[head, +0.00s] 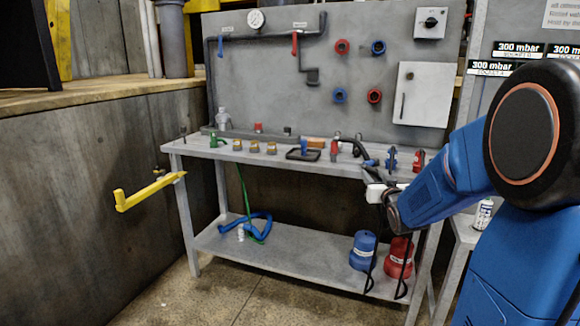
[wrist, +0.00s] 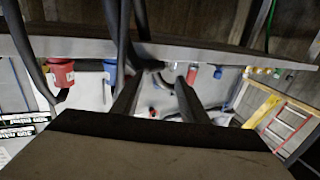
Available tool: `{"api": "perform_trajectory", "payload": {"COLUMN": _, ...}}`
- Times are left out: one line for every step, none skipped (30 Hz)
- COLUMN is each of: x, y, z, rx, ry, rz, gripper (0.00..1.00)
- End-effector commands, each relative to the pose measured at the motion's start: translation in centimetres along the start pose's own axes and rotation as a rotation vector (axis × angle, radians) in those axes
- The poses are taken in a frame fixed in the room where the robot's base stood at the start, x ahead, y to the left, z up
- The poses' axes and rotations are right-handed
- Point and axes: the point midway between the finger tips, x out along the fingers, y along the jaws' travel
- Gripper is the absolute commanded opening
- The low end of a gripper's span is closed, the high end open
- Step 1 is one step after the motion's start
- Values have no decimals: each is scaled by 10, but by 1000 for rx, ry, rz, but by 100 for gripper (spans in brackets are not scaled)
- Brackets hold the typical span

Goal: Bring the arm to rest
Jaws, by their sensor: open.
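My arm (head: 440,188) reaches in from the right in the head view, its wrist low at the right part of the workbench. My gripper (wrist: 158,85) is open in the wrist view, with two dark fingers apart and nothing seen between them. In the head view its fingers are hard to make out against the bench and dark hoses. The wrist view is upside down and shows the bench edge (wrist: 215,52) close by. A red connector (wrist: 61,73) shows to the left of the fingers. I cannot tell whether the fingers touch anything.
The workbench (head: 270,158) holds small fittings and connectors. A blue canister (head: 362,252) and a red canister (head: 398,260) stand on the lower shelf (head: 290,262) below my wrist. A yellow lever (head: 145,192) sticks out left. Dark hoses (wrist: 121,40) hang close to the fingers.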

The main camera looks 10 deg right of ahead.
Motion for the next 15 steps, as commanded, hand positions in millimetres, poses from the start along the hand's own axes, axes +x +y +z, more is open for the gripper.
{"api": "perform_trajectory", "payload": {"x": -1, "y": -1, "z": 0, "rx": 0, "ry": -3, "rz": 0, "gripper": 40}}
{"api": "perform_trajectory", "payload": {"x": -2, "y": -2, "z": 0, "rx": -1, "ry": -7, "rz": 1, "gripper": 40}}
{"api": "perform_trajectory", "payload": {"x": -4, "y": -4, "z": -1, "rx": -2, "ry": -16, "rz": 2, "gripper": 40}}
{"api": "perform_trajectory", "payload": {"x": -6, "y": -5, "z": 0, "rx": -3, "ry": -28, "rz": 3, "gripper": 40}}
{"api": "perform_trajectory", "payload": {"x": -10, "y": -8, "z": 0, "rx": -4, "ry": -41, "rz": 4, "gripper": 40}}
{"api": "perform_trajectory", "payload": {"x": -15, "y": -12, "z": 0, "rx": -6, "ry": -65, "rz": 7, "gripper": 40}}
{"api": "perform_trajectory", "payload": {"x": -20, "y": -16, "z": 1, "rx": -9, "ry": -87, "rz": 8, "gripper": 40}}
{"api": "perform_trajectory", "payload": {"x": -27, "y": -20, "z": 2, "rx": -12, "ry": -112, "rz": 10, "gripper": 40}}
{"api": "perform_trajectory", "payload": {"x": -36, "y": -26, "z": 4, "rx": -16, "ry": -148, "rz": 12, "gripper": 40}}
{"api": "perform_trajectory", "payload": {"x": -44, "y": -30, "z": 6, "rx": -17, "ry": -178, "rz": 14, "gripper": 40}}
{"api": "perform_trajectory", "payload": {"x": -52, "y": -34, "z": 8, "rx": -19, "ry": -207, "rz": 15, "gripper": 40}}
{"api": "perform_trajectory", "payload": {"x": -63, "y": -40, "z": 11, "rx": -22, "ry": -247, "rz": 16, "gripper": 40}}
{"api": "perform_trajectory", "payload": {"x": -72, "y": -44, "z": 14, "rx": -25, "ry": -278, "rz": 16, "gripper": 40}}
{"api": "perform_trajectory", "payload": {"x": -81, "y": -48, "z": 16, "rx": -27, "ry": -306, "rz": 16, "gripper": 40}}
{"api": "perform_trajectory", "payload": {"x": -94, "y": -53, "z": 20, "rx": -29, "ry": -346, "rz": 15, "gripper": 40}}
